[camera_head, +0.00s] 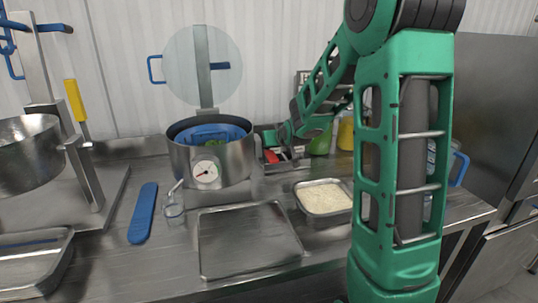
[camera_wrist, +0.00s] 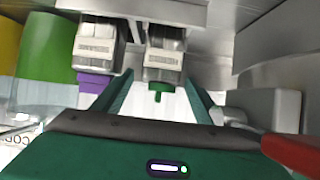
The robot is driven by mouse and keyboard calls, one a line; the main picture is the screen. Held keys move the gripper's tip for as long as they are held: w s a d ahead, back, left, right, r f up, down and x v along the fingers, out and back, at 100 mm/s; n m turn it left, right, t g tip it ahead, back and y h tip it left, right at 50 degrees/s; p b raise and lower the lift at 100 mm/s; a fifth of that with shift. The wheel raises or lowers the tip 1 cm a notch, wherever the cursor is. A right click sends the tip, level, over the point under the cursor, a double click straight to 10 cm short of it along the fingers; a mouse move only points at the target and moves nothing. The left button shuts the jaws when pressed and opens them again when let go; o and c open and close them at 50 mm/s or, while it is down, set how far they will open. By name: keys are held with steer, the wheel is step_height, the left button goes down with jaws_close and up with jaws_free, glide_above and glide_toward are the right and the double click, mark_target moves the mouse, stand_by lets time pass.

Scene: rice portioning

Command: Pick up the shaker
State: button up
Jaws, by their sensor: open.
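I cannot tell for certain which thing is the shaker. In the wrist view, a grey block with a pale label and a green tip (camera_wrist: 165,52) lies ahead, between the lines of my fingers. A similar grey block with a purple part (camera_wrist: 96,45) is to its left. My gripper (camera_wrist: 160,82) is open, its two green fingers apart, with nothing seen held. In the head view my gripper (camera_head: 277,137) reaches to the back of the counter, right of the steel pot, and the blocks cannot be made out there.
Close by are a red item (camera_head: 270,156), a green bottle (camera_head: 320,143) and a yellow bottle (camera_head: 346,134). The steel pot (camera_head: 206,170) with a gauge stands left. A rice pan (camera_head: 325,218) and an empty flat tray (camera_head: 250,271) are in front.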

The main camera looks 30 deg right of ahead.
steer(key=shift+x, duration=1.05)
steer(key=c, duration=1.2)
